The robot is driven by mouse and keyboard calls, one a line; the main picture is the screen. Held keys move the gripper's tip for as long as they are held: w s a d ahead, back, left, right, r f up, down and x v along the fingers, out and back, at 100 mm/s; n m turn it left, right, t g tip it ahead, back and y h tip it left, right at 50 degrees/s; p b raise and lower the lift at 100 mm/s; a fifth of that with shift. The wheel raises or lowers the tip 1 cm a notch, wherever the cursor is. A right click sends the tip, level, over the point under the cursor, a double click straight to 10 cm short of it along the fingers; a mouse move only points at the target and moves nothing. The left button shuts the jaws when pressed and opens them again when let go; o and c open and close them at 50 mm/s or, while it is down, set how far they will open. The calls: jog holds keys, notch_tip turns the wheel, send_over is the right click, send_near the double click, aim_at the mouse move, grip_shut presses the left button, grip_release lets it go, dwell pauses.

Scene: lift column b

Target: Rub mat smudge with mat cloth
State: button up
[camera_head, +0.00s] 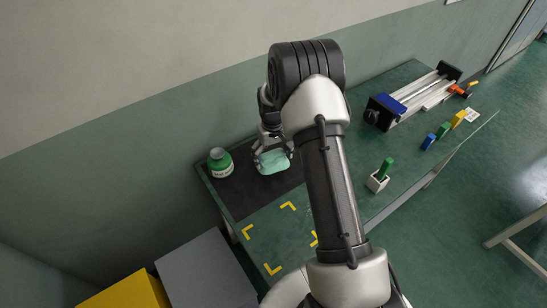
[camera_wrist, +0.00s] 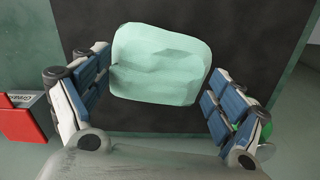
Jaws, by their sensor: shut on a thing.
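The mat cloth (camera_head: 273,162) is a pale mint-green pad over the dark mat (camera_head: 232,196). My gripper (camera_head: 268,154) is shut on it, pointing down at the mat. In the wrist view the cloth (camera_wrist: 160,65) lies between the two blue-padded fingers, with the dark mat (camera_wrist: 268,40) behind it. I cannot tell whether the cloth touches the mat. No smudge shows on the visible mat; the cloth, gripper and arm hide part of it.
A green container (camera_head: 220,163) with a white label stands left of the cloth at the mat's edge. Yellow corner marks (camera_head: 273,269) outline a clear area in front. A green block in a white holder (camera_head: 378,181) and a rail device (camera_head: 410,97) are to the right.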

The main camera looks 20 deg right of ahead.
jog(key=shift+r+p, duration=0.8)
jog(key=shift+r, duration=0.75)
